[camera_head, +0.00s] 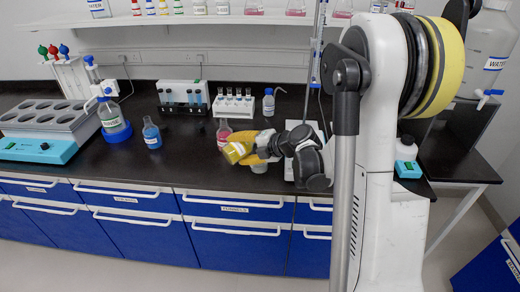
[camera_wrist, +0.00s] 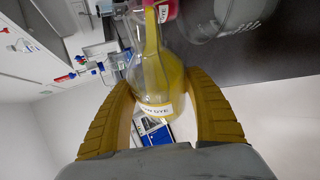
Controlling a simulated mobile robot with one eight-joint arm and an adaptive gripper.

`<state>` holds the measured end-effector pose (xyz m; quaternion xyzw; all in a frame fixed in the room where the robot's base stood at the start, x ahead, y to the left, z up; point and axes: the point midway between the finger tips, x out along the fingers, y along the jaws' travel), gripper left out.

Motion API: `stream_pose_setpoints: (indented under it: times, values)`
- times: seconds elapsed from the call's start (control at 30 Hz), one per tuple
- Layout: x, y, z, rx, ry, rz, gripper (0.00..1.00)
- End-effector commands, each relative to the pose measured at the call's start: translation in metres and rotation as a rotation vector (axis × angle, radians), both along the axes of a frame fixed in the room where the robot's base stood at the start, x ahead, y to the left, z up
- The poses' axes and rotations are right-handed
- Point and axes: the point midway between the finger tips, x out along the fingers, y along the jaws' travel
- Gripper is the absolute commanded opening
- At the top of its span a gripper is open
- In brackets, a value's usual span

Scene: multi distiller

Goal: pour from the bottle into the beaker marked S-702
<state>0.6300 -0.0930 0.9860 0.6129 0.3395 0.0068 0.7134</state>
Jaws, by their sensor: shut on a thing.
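My gripper (camera_wrist: 158,82) is shut on a clear bottle of yellow liquid (camera_wrist: 153,78), with one finger on each side. The bottle's label ends in "DYE". In the head view the bottle (camera_head: 236,152) is tilted on its side above the bench, its mouth end hard to make out. A yellow streak runs along its neck in the wrist view. A clear glass vessel (camera_head: 259,166) stands partly hidden below my gripper. A large clear round vessel (camera_wrist: 212,18) shows near the bottle's neck in the wrist view. The S-702 mark is not legible on either.
A flask of pink liquid (camera_head: 224,132) stands close behind the bottle.

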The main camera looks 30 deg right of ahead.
Motion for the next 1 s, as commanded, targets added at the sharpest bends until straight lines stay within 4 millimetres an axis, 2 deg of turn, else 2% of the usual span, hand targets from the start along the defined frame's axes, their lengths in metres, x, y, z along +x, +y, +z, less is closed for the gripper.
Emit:
stream_pose_setpoints:
  times: [1.0]
  values:
    - [0.0056, 0.0084, -0.0005, 0.057, 0.009, 0.001, 0.19]
